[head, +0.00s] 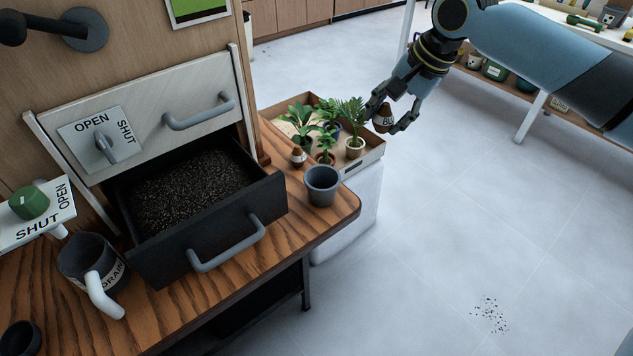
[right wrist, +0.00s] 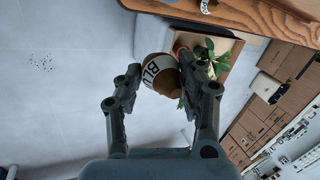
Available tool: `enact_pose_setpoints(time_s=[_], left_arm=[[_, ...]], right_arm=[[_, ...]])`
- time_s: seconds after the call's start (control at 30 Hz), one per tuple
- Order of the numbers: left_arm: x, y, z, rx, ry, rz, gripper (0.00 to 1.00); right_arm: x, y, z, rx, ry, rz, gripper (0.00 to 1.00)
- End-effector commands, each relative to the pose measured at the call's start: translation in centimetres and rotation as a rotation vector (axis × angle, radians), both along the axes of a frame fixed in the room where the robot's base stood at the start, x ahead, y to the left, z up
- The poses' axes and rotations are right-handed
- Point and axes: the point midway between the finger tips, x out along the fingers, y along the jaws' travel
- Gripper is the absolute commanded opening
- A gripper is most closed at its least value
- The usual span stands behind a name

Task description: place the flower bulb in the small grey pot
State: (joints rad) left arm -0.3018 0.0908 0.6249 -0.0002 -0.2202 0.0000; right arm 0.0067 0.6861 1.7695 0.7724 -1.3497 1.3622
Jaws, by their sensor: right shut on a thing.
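The small grey pot (head: 322,187) stands upright near the right corner of the wooden bench; no plant shows in it. My right gripper (head: 394,122) is shut on a brown bulb (head: 383,118) with a white lettered label, held up and to the right of the pot, beyond the bench edge. In the right wrist view the held bulb (right wrist: 158,74) sits between the fingers (right wrist: 157,82), its label partly reading "BLU". My left gripper is not in view.
An open dark drawer (head: 268,205) of soil lies left of the pot. A tray (head: 370,158) of small potted palms stands behind it, below my right gripper. A dark mug (head: 85,262) is at the left. Open floor lies to the right.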

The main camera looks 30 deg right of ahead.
Motion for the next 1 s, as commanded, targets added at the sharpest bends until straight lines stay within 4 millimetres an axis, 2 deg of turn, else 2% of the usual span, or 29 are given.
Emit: enact_pose_setpoints(time_s=[0.07, 0.3, 0.5, 0.67, 0.9, 1.0], left_arm=[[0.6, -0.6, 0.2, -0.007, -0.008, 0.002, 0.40], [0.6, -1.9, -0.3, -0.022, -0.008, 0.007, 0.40], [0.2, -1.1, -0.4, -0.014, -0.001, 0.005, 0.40], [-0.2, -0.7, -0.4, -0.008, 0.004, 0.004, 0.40], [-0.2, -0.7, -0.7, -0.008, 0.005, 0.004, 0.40], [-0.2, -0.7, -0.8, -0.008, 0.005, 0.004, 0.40]], right_arm=[[0.3, 0.9, -0.3, 0.007, 0.000, -0.005, 0.09], [2.6, 6.3, -4.0, 0.013, 0.001, -0.005, 0.09], [4.2, 9.7, -6.2, 0.007, 0.001, -0.004, 0.09], [4.6, 10.5, -7.1, 0.001, 0.003, -0.002, 0.09], [4.6, 10.6, -10.5, 0.003, 0.003, -0.003, 0.09], [4.6, 10.5, -11.0, 0.002, 0.003, -0.003, 0.09]])
